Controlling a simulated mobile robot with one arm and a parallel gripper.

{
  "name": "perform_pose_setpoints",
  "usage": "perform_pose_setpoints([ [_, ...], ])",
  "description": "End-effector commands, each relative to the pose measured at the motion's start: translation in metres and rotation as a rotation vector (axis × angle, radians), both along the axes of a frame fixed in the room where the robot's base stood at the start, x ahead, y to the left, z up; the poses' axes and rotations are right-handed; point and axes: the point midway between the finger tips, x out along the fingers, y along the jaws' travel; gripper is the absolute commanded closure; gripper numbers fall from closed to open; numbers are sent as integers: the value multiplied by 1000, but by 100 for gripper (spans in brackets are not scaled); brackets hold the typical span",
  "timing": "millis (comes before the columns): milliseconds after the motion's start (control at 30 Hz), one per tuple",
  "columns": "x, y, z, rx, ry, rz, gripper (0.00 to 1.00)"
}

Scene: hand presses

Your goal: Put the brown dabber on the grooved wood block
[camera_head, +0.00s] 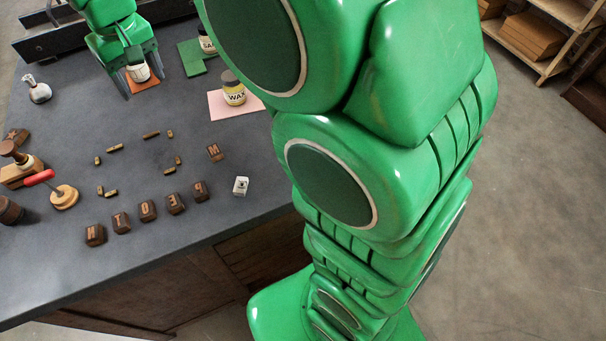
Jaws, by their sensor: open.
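A thing with a round brown knob, which looks like the brown dabber (9,147), is at the left edge in the head view. It appears to rest upright on a brown wood block (17,179), which looks like the grooved block; its grooves are too small to make out. My gripper (143,87) is far from them, at the back of the table. It is open, its fingers pointing down on either side of a small white jar (139,73) on an orange mat (144,84). I cannot tell whether the fingers touch the jar.
A red-handled tool (40,178) on a round wooden base and a dark cylinder (9,211) stand near the block. Several letter blocks (147,210) and small wood pieces lie mid-table. A wax jar (233,93) stands on a pink mat. A white bottle (37,92) stands back left.

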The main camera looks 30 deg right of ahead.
Motion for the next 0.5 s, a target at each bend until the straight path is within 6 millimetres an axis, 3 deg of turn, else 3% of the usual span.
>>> perform_pose_setpoints([
  [33, -12, -17, 3, -3, 7, -22, 33],
  [200, -52, -63, 1, -18, 51, -86, 33],
  [500, -134, -130, -10, -38, 129, -195, 33],
])
